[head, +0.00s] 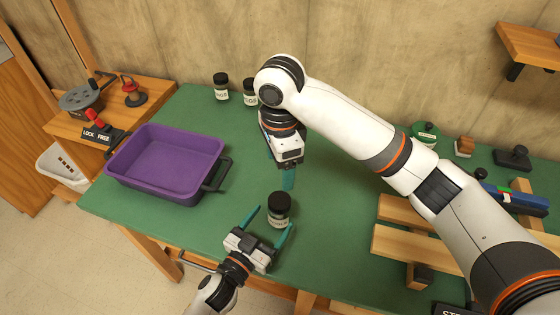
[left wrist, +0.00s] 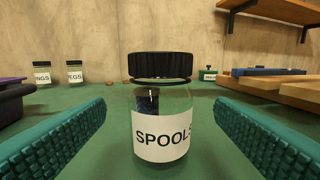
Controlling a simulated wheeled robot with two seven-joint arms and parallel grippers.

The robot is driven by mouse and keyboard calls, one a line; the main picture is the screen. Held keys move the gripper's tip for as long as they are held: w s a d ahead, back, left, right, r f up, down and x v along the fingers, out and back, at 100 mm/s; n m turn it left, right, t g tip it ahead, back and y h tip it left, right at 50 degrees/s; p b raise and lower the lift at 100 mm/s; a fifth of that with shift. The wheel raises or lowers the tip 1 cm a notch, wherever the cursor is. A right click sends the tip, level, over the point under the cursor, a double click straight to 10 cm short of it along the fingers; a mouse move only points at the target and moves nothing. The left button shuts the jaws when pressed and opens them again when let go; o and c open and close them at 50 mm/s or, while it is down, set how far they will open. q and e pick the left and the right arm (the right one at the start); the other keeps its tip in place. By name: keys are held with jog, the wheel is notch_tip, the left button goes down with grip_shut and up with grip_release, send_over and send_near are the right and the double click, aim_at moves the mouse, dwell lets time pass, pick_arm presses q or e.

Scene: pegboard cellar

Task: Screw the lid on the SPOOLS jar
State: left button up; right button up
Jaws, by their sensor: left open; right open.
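The SPOOLS jar (head: 279,217) stands upright on the green bench, clear glass with a white label; it also shows in the left wrist view (left wrist: 161,135). Its black lid (left wrist: 160,66) sits on the mouth, with a thin gap below its rim. I cannot tell how far it is threaded. My left gripper (head: 275,217) is open, its teal fingers on either side of the jar, apart from it in the left wrist view. My right gripper (head: 288,179) points down behind the jar, open; its finger gap is hard to see.
A purple tray (head: 165,172) stands on the bench at left. Two other black-lidded jars (head: 221,87) (head: 250,96) stand at the back, one partly behind my right arm. Wooden bars (head: 408,245) lie at right. A LOCK FREE switch (head: 98,128) is on the side shelf.

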pick_arm(q)
jog(key=b+v, duration=0.1)
jog(key=v, duration=0.6)
jog(key=shift+s+a, duration=0.2)
jog(key=shift+s, duration=0.15)
